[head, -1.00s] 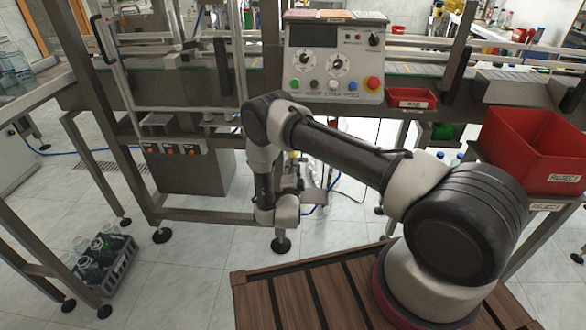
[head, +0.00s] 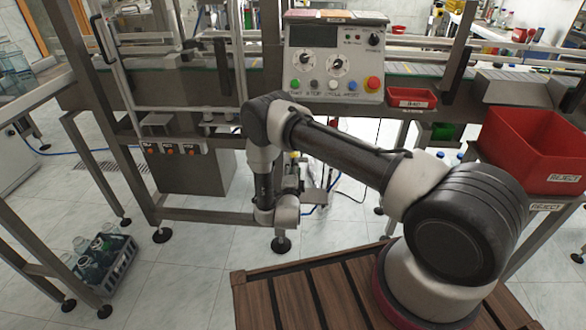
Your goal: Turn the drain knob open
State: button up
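A small panel (head: 180,151) with several orange knobs (head: 168,150) sits low on the machine frame, left of my arm. Its labels are too small to read surely, so I cannot tell whether one of these is the drain knob. My arm bends down in front of the machine, and its wrist hangs right of this panel, apart from it. My gripper (head: 292,184) is mostly hidden behind the wrist and forearm, and its fingers cannot be made out.
A control box (head: 334,58) with two dials and coloured buttons stands on the conveyor. Red bins (head: 530,145) are at the right. A crate of bottles (head: 104,262) sits on the floor at left. Metal posts and a low crossbar (head: 215,216) frame the machine.

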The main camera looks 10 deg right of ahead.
jog(key=shift+a, duration=0.1)
jog(key=v, duration=1.2)
jog(key=shift+f, duration=0.1)
